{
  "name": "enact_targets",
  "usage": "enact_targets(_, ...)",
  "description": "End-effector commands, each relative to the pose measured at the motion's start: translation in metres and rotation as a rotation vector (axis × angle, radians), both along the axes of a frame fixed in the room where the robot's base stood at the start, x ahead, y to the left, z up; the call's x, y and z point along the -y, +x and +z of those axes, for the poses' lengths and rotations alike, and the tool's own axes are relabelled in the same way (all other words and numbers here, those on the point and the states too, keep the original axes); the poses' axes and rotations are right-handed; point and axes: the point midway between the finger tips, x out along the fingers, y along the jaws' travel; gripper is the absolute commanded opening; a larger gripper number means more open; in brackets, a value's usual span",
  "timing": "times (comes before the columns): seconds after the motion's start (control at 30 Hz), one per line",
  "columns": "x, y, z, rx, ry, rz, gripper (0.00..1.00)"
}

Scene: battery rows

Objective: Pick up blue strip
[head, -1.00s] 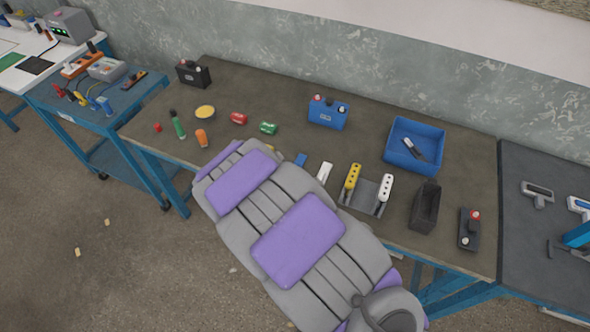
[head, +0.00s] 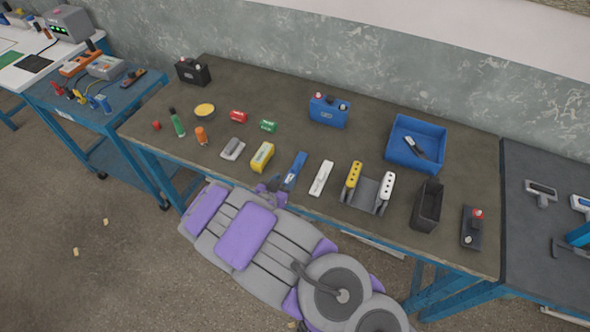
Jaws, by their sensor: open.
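The blue strip (head: 297,165) lies on the dark workbench top near its front edge, tilted in the picture, between a yellow block (head: 262,157) and a white strip (head: 321,178). My gripper (head: 276,184) is at the bench's front edge, by the near end of the blue strip. It is open and small in view, partly hidden by my arm. I cannot tell whether a finger touches the strip. Nothing shows between the fingers.
A grey holder (head: 362,198) with a yellow and a white strip stands to the right. Beyond it are a black open box (head: 427,205) and a blue tray (head: 389,155). A grey block (head: 232,149) lies left. The bench middle is mostly clear.

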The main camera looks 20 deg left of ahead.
Motion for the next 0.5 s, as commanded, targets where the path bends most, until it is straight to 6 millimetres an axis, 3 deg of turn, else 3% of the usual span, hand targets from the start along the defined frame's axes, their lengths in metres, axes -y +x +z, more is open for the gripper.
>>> enact_targets(0.2,0.004,0.032,-0.015,-0.001,0.002,-0.003,0.47)
enact_targets(0.5,0.004,0.050,-0.021,-0.001,0.002,-0.002,0.47)
